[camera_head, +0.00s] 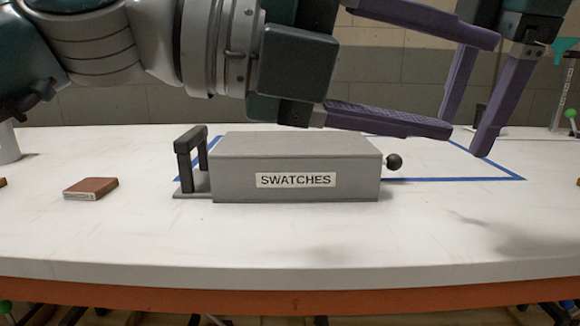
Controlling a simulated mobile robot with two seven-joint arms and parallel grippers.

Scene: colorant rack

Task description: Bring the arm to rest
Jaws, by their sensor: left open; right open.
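My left arm comes in from the left across the top of the head view. My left gripper (474,86) points right, with its purple fingers wide apart, one above the other, and nothing between them. My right gripper (464,135) comes down from the top right with its fingers apart and pointing down, also empty. The two grippers overlap in the picture; I cannot tell whether they touch.
The grey SWATCHES box (235,187), with a black handle and a black knob, stands mid-table. Blue tape (440,179) outlines an area behind it. A small brown block (91,187) lies at left. A stand (562,95) is at far right. The white table's (130,235) front is clear.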

